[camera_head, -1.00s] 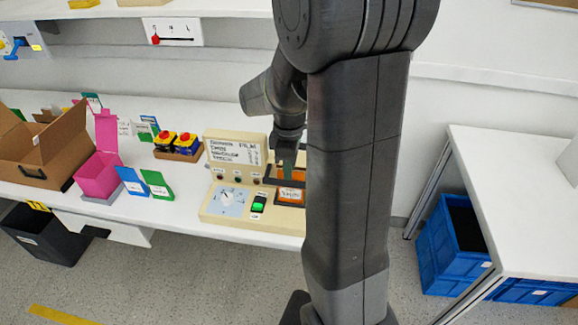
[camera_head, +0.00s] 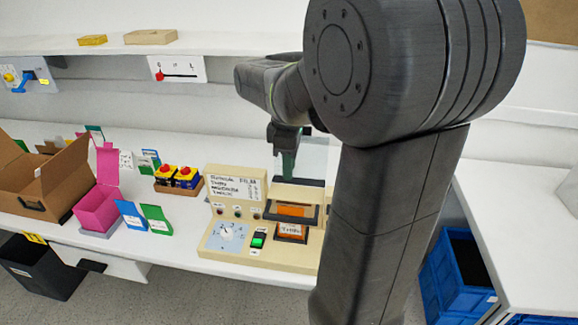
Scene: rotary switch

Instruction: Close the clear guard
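The cream control panel (camera_head: 262,258) stands on the white bench, with a dial (camera_head: 226,233) and a green rocker switch (camera_head: 258,239). At its right side is a dark-framed unit (camera_head: 292,213) with orange inside and an orange labelled block (camera_head: 291,231) below it. The clear guard is hard to make out. A faint pale see-through area (camera_head: 316,160) shows above a dark bar behind the orange unit, and I cannot tell whether it is the guard. My gripper (camera_head: 288,172) points down above the back of this unit. Its finger opening and any contact cannot be told.
Left of the panel are red-topped yellow and blue buttons (camera_head: 178,177), small blue and green boxes, a pink box (camera_head: 97,206) and a cardboard box (camera_head: 50,175). A shelf (camera_head: 215,38) runs above. My arm hides the bench to the right. Blue crates (camera_head: 462,275) stand at the right.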

